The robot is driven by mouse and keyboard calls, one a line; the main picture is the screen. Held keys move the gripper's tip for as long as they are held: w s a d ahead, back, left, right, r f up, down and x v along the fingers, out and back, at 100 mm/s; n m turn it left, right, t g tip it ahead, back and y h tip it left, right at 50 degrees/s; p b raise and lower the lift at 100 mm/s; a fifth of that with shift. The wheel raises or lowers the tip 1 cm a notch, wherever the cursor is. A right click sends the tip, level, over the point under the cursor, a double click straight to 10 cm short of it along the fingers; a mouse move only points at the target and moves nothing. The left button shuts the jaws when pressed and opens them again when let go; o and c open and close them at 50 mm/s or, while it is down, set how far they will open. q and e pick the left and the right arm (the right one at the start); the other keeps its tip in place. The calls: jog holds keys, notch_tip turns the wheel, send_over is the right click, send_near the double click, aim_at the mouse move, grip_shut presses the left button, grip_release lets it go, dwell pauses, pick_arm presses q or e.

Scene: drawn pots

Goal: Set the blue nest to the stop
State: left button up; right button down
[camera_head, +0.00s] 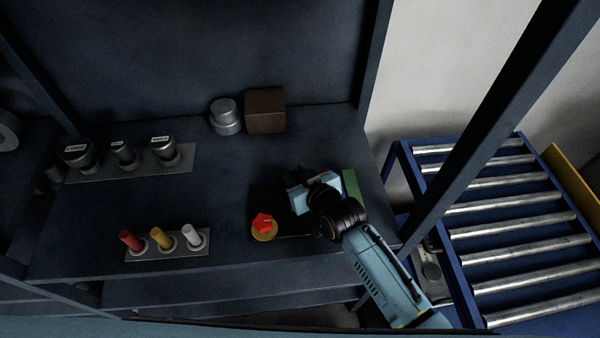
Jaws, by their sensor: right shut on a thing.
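My right gripper (308,189) reaches in from the lower right, over the right part of the dark bench. It is shut at a pale blue piece (299,203), which I take for the blue nest. My wrist and hand cover most of this piece, so its outline and the grip are hard to see. A green block (351,186) stands just right of the hand and may be the stop. I cannot tell whether the blue piece touches it. My left gripper is not in view.
A red knob on a yellow disc (263,226) sits left of my wrist. Red, yellow and white pegs stand on a plate (168,251) at the front. Labelled dark cylinders (122,153), a grey round weight (225,117) and a brown box (265,110) stand farther back. A roller conveyor (505,205) is at right.

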jog(key=shift+w+d, duration=0.1)
jog(key=shift+d, duration=0.1)
jog(key=c, duration=1.1)
grip_release()
jog(key=shift+d, duration=0.1)
jog(key=shift+s, duration=0.25)
jog(key=v, duration=1.3)
jog(key=shift+p, duration=0.3)
